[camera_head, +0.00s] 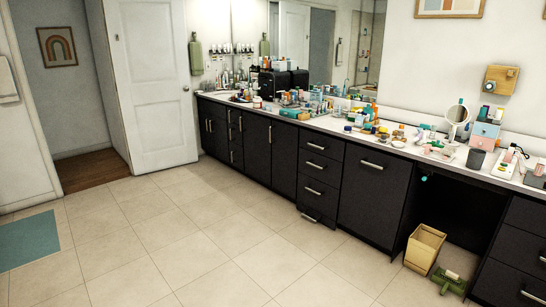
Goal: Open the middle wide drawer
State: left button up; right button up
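A long black vanity runs along the wall from the center to the right. A narrow stack of several drawers (319,178) with horizontal pale handles stands in its middle part. The bottom drawer (317,218) appears to stick out slightly at floor level; the upper ones look closed. To its right is a wide dark front (374,200) with one horizontal handle (372,164) near its top, and it looks closed. Another drawer stack (520,255) at the right edge is partly cut off. I cannot tell which front is the middle wide drawer. Neither gripper is in view.
The countertop is crowded with bottles, a round mirror (457,115) and boxes (484,134). A wooden bin (424,249) and a green object (449,281) stand on the floor by the open knee space. The tiled floor (210,235) before the vanity is clear. A teal mat (29,240) lies left.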

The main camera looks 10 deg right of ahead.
aim_at(329, 171)
jog(key=i+z, duration=0.15)
jog(key=i, duration=2.75)
